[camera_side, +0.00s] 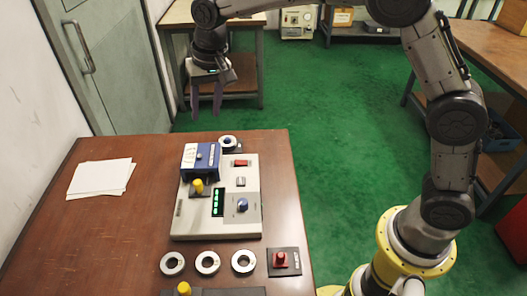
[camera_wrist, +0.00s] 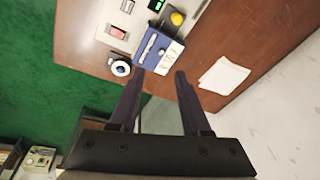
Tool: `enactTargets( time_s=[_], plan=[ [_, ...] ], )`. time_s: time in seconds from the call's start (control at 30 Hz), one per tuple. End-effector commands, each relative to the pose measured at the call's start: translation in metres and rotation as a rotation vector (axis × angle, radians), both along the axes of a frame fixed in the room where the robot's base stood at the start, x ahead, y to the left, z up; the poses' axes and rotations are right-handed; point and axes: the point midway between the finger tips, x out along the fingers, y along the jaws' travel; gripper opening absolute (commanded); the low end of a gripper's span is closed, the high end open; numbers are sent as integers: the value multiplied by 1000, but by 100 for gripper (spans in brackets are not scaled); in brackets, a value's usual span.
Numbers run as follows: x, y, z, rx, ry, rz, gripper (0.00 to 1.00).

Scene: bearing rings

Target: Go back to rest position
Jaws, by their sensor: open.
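My gripper (camera_side: 206,98) hangs in the air beyond the far edge of the table in the side view. Its two dark fingers point down, are apart and hold nothing. In the wrist view, my gripper (camera_wrist: 158,76) is also open and empty. Three bearing rings (camera_side: 172,263), (camera_side: 207,262) and (camera_side: 242,261) lie in a row at the near side of the table. Another ring (camera_side: 228,142) is at the far edge, beside the blue box; it also shows in the wrist view (camera_wrist: 120,68).
A grey control panel (camera_side: 210,222) with a blue box (camera_side: 201,158) and yellow knob sits mid-table. A red button (camera_side: 281,260) stands at the near right. White papers (camera_side: 100,178) lie at left. A workbench (camera_side: 235,90) stands behind my gripper. Green floor (camera_side: 325,130) is open at right.

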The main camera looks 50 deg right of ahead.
Motion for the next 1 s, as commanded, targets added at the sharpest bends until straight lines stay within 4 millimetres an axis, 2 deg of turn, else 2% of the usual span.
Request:
enactTargets(
  time_s=[0.03,0.2,0.33,0.47,0.63,0.8,0.9,1.0],
  plan=[
    [-12,-15,25,8,-36,-15,48],
    [-63,-56,82,15,-129,-29,48],
    [-111,-84,111,7,-194,-23,48],
    [-163,-106,124,-11,-255,-4,48],
    [-234,-128,118,-52,-321,44,48],
    [-298,-139,84,-108,-351,128,48],
    [-322,-141,58,-137,-337,195,48],
    [-333,-141,35,-157,-294,268,48]
  ],
)
